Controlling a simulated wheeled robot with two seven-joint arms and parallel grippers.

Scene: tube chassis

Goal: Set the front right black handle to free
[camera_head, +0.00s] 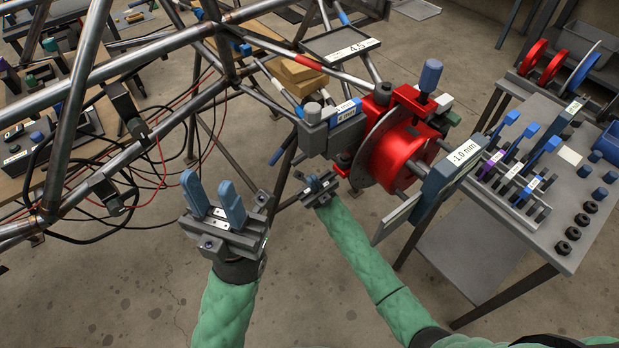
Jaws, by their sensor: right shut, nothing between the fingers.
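My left gripper (208,182) is at the lower left of centre, its two blue fingers pointing up and standing apart with nothing between them. My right gripper (314,180) is shut and empty, just below and left of the red round fixture (398,155); whether it touches anything there I cannot tell. Black clamp-like parts sit on the chassis tubes at the left, one higher (124,102) and one lower (104,186). I cannot tell which part is the front right black handle, or how it is set; it may be hidden.
The steel tube chassis (150,52) fills the upper left, with loose black and red cables below it. A grey gauge labelled -1.0 mm (440,185) juts out beside the red fixture. A grey tool table (545,255) stands at the right. The floor at the lower left is clear.

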